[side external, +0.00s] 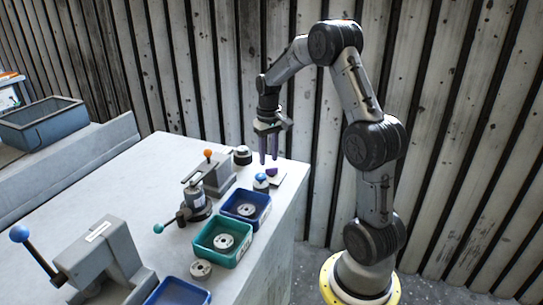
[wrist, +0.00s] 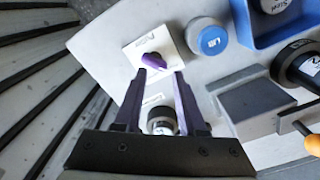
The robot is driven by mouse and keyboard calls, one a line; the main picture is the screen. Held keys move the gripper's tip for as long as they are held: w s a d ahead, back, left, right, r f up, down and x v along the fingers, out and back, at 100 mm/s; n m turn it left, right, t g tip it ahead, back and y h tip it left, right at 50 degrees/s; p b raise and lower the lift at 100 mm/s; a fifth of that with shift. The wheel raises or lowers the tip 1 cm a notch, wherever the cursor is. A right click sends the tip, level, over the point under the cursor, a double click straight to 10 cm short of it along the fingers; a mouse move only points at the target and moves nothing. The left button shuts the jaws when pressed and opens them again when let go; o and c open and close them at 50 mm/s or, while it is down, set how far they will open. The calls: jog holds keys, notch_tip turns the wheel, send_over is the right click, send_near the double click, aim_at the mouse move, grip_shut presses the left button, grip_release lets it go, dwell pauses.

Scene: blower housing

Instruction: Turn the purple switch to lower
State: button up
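The purple switch (wrist: 152,62) is a small knob on a square white plate (wrist: 146,44), lying at a slant in the wrist view. In the side view the switch (side external: 272,171) sits near the far right corner of the table. My gripper (side external: 268,161) hangs above it, pointing down, with purple fingers. In the wrist view my gripper (wrist: 160,73) is open, its fingertips apart, with the switch just beyond them and nearer the left fingertip. The fingers look clear of the switch. The writing on the plate is too small to read.
A blue-topped button (side external: 261,180) stands close beside the switch plate. A black-and-white knob (side external: 242,155) stands to its left. A blue tray (side external: 246,206), a green tray (side external: 225,242) and a lever fixture with an orange ball (side external: 208,153) are nearby. The table's edge lies close by.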

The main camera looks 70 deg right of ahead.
aim_at(271, 168)
jog(key=shift+s+d+f, duration=0.35)
jog(key=shift+s, duration=0.05)
notch_tip(271, 168, down, 3)
jog(key=shift+a+r, duration=0.1)
jog(key=shift+r, duration=0.1)
jog(key=n, duration=0.3)
jog(key=shift+n, duration=0.3)
jog(key=n, duration=0.3)
jog(key=shift+s+f+n, duration=0.1)
jog(key=shift+n, duration=0.2)
jog(key=n, duration=0.4)
jog(key=shift+n, duration=1.3)
jog(key=shift+f, duration=0.45)
